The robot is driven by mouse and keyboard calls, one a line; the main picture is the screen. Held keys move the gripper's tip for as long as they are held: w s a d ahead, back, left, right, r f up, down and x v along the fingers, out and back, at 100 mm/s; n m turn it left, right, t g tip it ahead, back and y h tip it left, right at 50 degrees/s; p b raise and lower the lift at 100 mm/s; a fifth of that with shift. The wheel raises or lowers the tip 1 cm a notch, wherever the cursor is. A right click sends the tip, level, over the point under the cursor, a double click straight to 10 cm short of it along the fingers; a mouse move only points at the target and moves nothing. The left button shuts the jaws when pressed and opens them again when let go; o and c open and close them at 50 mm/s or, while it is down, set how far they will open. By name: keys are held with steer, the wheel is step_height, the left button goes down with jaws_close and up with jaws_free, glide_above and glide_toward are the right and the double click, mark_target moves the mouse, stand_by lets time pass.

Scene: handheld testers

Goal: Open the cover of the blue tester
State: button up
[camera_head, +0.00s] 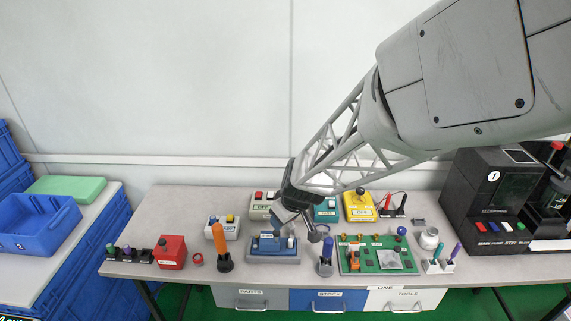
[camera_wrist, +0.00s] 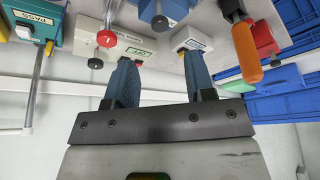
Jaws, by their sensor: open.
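The blue tester (camera_head: 273,258) sits on the grey table near its front edge, left of the middle. It is a blue-grey box with a darker blue upper part and small knobs on top. In the wrist view a blue box (camera_wrist: 172,8) at the top edge appears to be this tester, partly cut off. I cannot tell how its cover stands. My gripper (camera_head: 300,224) is above and just behind the tester's right end. Its two blue fingers (camera_wrist: 160,72) are apart with nothing between them, and no contact with the tester shows.
An orange-handled tool (camera_head: 220,245) stands close left of the tester and a blue-handled one (camera_head: 326,254) close right. A green board (camera_head: 378,262) lies further right. White (camera_head: 222,228), teal (camera_head: 326,212) and yellow (camera_head: 359,208) boxes stand behind. A red box (camera_head: 172,252) is at left.

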stand_by(0.3)
glide_toward(266, 236)
steer(key=shift+d+f, duration=0.3)
steer(key=shift+f, duration=0.55)
steer(key=shift+d+f, duration=0.3)
steer(key=shift+f, duration=0.5)
jaws_close()
